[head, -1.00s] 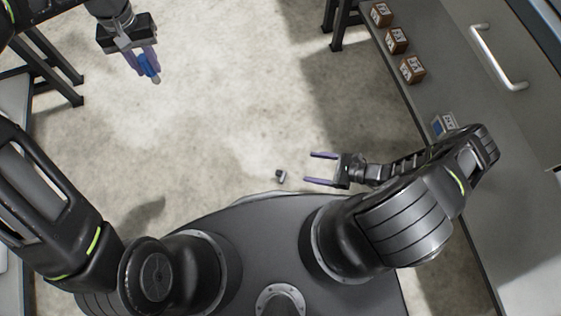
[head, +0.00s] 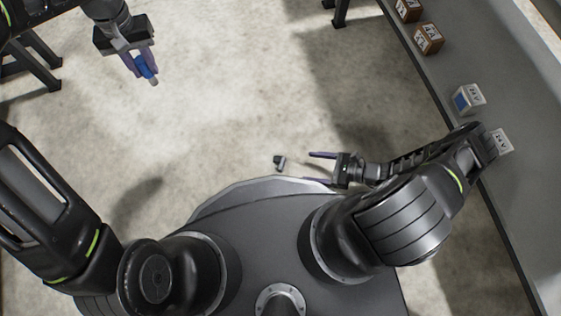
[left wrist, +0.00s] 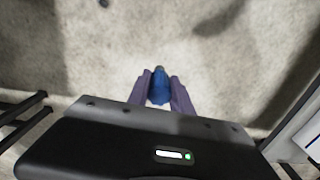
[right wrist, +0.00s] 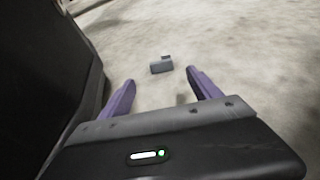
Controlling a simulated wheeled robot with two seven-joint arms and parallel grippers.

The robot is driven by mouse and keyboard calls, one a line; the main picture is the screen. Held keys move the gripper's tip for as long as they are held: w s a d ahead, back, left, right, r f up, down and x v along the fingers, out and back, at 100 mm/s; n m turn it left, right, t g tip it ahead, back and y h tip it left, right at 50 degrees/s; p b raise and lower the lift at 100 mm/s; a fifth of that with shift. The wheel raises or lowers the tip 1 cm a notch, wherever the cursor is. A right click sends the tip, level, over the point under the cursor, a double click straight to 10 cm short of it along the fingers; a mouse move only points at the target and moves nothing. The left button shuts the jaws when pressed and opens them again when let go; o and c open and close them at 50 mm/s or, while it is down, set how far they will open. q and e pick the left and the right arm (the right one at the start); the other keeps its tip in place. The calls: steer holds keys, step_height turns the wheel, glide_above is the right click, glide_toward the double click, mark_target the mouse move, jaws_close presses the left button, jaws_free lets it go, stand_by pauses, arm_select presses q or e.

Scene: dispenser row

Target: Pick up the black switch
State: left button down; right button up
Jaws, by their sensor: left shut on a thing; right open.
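A small dark grey piece, which looks like the black switch (head: 280,162), lies on the floor just beyond my base. In the right wrist view the switch (right wrist: 161,65) lies ahead of the fingertips, apart from them, with a small raised part on top. My right gripper (head: 318,168) is open and empty, to the right of the switch, its fingers pointing left; one finger is partly hidden against my base rim. My left gripper (head: 144,66) is shut on a blue piece with a grey tip (left wrist: 160,88), held up at the upper left, far from the switch.
A grey counter (head: 470,60) runs along the right side, close to my right arm. On it stand brown boxes (head: 428,39) and white boxes (head: 468,99). Dark table legs (head: 35,70) stand at the left. The floor between is clear.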

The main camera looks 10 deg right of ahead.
mark_target(283, 163)
arm_select(q)
step_height(283, 163, down, 2)
steer(key=shift+f+b, duration=0.1)
steer(key=shift+b, duration=0.95)
arm_select(e)
steer(key=x, duration=0.6)
steer(key=shift+w+a+f, duration=0.1)
steer(key=shift+w+a, duration=0.05)
steer(key=shift+a, duration=0.2)
arm_select(q)
step_height(283, 163, down, 2)
steer(key=shift+f+b, duration=0.2)
steer(key=shift+b, duration=1.05)
arm_select(e)
steer(key=x, duration=0.4)
steer(key=shift+w+a+f, duration=0.2)
steer(key=shift+f, duration=0.15)
steer(key=shift+w+a, duration=0.1)
steer(key=shift+a, duration=0.1)
steer(key=c, duration=1.6)
